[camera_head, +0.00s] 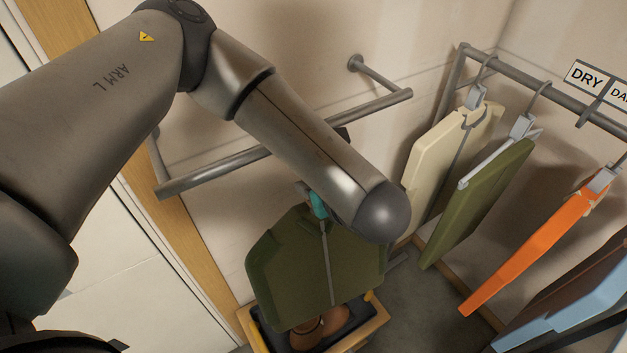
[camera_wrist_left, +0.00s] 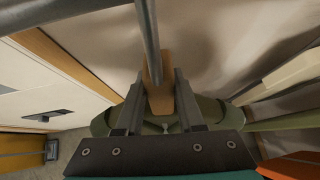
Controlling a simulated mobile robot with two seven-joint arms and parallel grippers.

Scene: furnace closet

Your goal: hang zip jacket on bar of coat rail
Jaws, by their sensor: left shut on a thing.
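An olive green zip jacket (camera_head: 290,262) with a grey zip line hangs upright below my left gripper in the head view. The gripper is mostly hidden behind my forearm there. In the wrist view my left gripper (camera_wrist_left: 160,103) is shut on a tan block at the top of the jacket, whose green shoulders (camera_wrist_left: 208,112) show below the fingers. A grey wall bar (camera_head: 215,172) runs behind my forearm, above the jacket. A second grey rail (camera_head: 545,88) at the right carries several garments. A grey rod (camera_wrist_left: 148,40) passes close above the fingers. My right gripper is out of view.
On the right rail hang a cream garment (camera_head: 440,150), a green one (camera_head: 485,200), an orange one (camera_head: 540,245) and a blue one (camera_head: 575,310). A wooden-edged tray (camera_head: 372,325) with brown boots (camera_head: 335,318) stands under the jacket. A sign (camera_head: 586,77) reads DRY.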

